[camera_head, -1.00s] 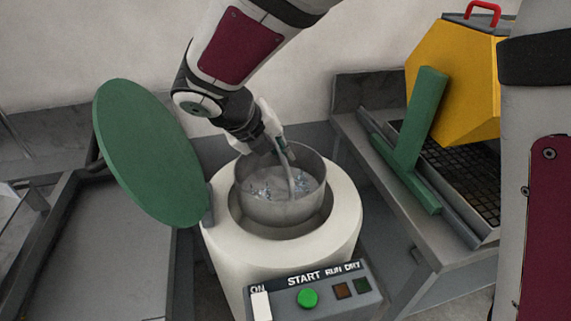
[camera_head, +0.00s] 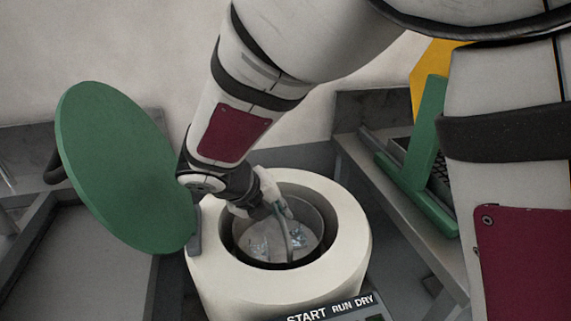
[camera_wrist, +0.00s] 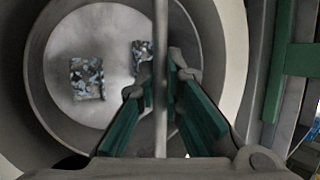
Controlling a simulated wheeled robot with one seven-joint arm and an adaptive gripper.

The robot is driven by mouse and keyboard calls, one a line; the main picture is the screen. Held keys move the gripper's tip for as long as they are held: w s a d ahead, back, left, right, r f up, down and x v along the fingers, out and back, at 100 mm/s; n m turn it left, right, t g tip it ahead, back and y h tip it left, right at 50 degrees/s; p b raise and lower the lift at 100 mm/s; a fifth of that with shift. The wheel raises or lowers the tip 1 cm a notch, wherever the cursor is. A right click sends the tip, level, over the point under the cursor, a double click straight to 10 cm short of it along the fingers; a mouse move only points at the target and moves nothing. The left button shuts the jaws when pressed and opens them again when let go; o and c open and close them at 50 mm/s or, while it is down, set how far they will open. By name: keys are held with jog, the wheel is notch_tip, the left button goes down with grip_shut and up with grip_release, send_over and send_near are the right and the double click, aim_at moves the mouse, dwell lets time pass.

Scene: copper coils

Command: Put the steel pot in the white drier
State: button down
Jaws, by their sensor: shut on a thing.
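The steel pot (camera_head: 262,247) sits down inside the round opening of the white drier (camera_head: 350,225), its rim below the drier's top edge. Its handle (camera_head: 289,240) arches up across the middle. My gripper (camera_head: 278,208) is shut on this handle; in the wrist view the green-padded fingers (camera_wrist: 160,100) close on the upright bar. Small blue-grey patterned pieces (camera_wrist: 87,78) lie on the pot's floor. The drier's green lid (camera_head: 120,165) stands open on the left. Whether the pot touches the drier's bottom is hidden.
The drier's control panel (camera_head: 335,308) is at the front, partly cut off. A metal bench (camera_head: 385,215) with a green bar (camera_head: 420,140) and a yellow container (camera_head: 430,65) stands to the right. A grey table (camera_head: 80,270) is to the left.

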jog(key=b, duration=0.1)
send_over(279, 248)
jog(key=shift+f, duration=2.35)
jog(key=c, duration=1.7)
grip_release()
